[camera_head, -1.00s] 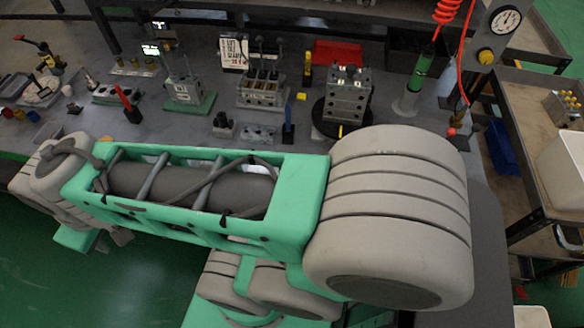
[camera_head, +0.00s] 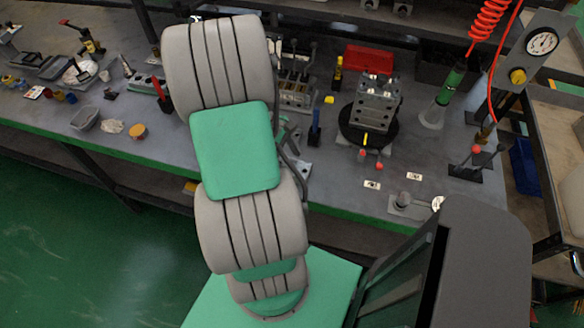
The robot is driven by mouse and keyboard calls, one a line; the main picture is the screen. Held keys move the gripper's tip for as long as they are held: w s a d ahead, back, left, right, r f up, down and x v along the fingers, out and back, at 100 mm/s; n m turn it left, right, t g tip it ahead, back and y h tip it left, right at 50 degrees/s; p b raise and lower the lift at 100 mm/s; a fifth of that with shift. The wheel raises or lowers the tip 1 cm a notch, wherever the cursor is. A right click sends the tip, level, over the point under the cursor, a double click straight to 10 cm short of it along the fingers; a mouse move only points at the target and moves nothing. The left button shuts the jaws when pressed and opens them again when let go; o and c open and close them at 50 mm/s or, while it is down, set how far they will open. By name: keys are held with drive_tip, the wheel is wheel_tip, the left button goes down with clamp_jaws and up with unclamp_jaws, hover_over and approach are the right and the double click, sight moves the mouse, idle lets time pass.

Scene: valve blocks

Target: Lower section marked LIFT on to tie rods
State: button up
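A grey metal valve block stack (camera_head: 374,102) stands upright on a black round plate (camera_head: 350,130) on the bench. Two red-knobbed levers (camera_head: 371,160) show at its front. A second valve bank with upright levers (camera_head: 296,88) stands to its left, partly behind my arm. I cannot read a LIFT marking on any section, and I cannot make out separate tie rods. My arm rises through the left middle of the view and covers part of the bench. My gripper is not visible.
A red tray (camera_head: 368,58) lies behind the stack. Small white labels (camera_head: 414,176) lie on the bench front. A blue bin (camera_head: 524,165) is at far right.

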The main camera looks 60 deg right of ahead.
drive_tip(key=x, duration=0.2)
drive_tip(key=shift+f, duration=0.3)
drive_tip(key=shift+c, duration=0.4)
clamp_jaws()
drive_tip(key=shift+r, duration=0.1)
